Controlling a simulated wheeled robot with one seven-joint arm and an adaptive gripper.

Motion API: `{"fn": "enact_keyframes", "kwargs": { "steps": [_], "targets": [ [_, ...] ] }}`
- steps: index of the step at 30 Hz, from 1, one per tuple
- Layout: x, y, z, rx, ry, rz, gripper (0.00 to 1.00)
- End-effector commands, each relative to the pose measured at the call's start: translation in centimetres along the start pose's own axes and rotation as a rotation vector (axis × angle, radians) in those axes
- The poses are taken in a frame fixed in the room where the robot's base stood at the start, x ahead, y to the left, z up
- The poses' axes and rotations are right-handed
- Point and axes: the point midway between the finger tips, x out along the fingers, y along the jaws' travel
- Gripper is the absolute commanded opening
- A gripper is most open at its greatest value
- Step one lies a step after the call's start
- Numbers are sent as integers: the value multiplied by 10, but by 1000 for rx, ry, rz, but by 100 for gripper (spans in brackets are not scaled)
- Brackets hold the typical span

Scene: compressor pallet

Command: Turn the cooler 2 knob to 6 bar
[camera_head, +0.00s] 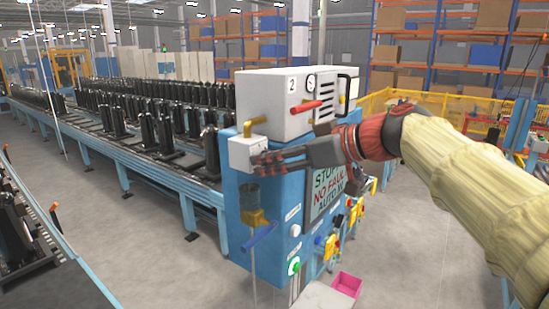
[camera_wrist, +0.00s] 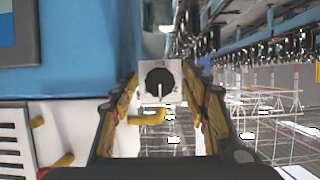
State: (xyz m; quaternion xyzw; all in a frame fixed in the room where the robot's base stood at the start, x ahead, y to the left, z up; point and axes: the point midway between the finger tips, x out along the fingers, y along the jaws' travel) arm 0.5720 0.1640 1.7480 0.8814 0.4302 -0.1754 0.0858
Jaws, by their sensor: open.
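Cooler 2 (camera_head: 285,103) is a white box marked "2" on top of a blue cabinet. A small white regulator block (camera_head: 243,152) sits on its left side below a yellow pipe. In the wrist view, the black round knob (camera_wrist: 159,78) is on a pale square plate, with a white pointer mark directed down in that picture. My gripper (camera_head: 262,162) is beside the block in the head view. In the wrist view, my open gripper (camera_wrist: 160,92) has a finger on each side of the knob. I cannot tell whether the fingers touch it.
A round gauge (camera_head: 311,83) and a red lever (camera_head: 305,107) are on the cooler front. The blue cabinet (camera_head: 265,235) carries a screen (camera_head: 326,190), buttons and valves. A conveyor (camera_head: 150,150) with black parts runs left. A pink bin (camera_head: 347,284) is below.

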Motion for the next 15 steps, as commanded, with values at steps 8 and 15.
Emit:
{"fn": "enact_keyframes", "kwargs": {
  "steps": [8,15],
  "targets": [
    [0,0,0,0,0,0,37],
    [0,0,0,0,0,0,23]
  ]
}}
